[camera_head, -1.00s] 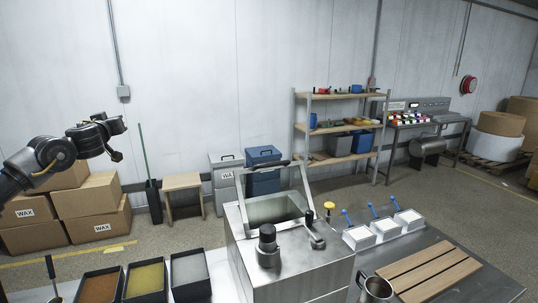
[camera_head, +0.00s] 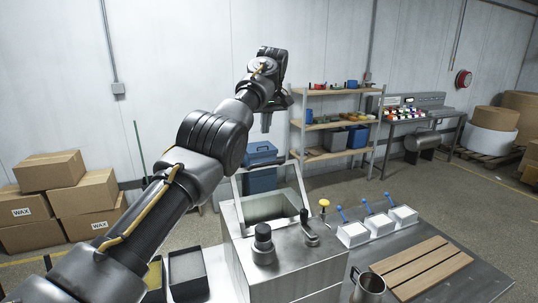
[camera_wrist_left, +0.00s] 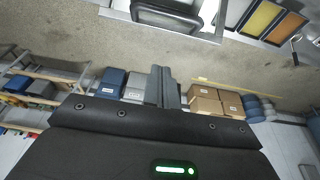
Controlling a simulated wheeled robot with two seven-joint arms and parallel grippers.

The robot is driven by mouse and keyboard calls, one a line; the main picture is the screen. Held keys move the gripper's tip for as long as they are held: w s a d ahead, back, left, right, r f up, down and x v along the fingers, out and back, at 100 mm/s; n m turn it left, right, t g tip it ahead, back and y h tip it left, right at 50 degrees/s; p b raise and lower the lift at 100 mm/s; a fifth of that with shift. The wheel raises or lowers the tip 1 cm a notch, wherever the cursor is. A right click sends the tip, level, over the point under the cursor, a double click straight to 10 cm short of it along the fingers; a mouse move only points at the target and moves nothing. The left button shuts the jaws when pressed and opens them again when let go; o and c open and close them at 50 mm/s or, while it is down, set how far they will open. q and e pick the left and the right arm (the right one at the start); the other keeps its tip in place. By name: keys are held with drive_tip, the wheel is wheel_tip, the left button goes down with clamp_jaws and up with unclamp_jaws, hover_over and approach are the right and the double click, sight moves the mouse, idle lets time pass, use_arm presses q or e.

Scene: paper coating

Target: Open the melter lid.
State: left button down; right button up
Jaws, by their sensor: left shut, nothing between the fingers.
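The melter (camera_head: 290,262) is a steel box in the lower middle of the head view, and its square opening (camera_head: 270,208) shows. The melter lid (camera_head: 304,183) stands raised at the back of the opening as a pale frame. My left gripper (camera_head: 266,128) hangs fingers down above and behind the lid, apart from it in the picture, shut and empty. My arm hides part of the lid's top edge. In the left wrist view the gripper's closed fingers (camera_wrist_left: 163,86) are at the middle, and a dark handle with a pale frame (camera_wrist_left: 165,18) is at the top. My right gripper is not visible.
A black knob (camera_head: 263,240) and a lever (camera_head: 309,232) stand on the melter top. A steel jug (camera_head: 370,285), white trays (camera_head: 353,234) and a slatted board (camera_head: 425,262) are to the right. Shelves (camera_head: 335,121) and wax boxes (camera_head: 55,172) stand behind. My arm covers the left foreground.

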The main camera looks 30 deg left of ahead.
use_arm(q)
drive_tip(key=p, duration=0.4)
hover_over(268, 174)
drive_tip(key=x, duration=0.3)
drive_tip(key=d+x, duration=0.1)
drive_tip(key=x, duration=0.2)
drive_tip(key=s+x, duration=0.1)
drive_tip(key=x, duration=0.2)
drive_tip(key=shift+d+f, duration=0.2)
drive_tip(key=shift+f, duration=0.15)
drive_tip(key=shift+s+d+f, duration=0.15)
drive_tip(key=shift+s+d, duration=0.1)
drive_tip(key=shift+s, duration=0.05)
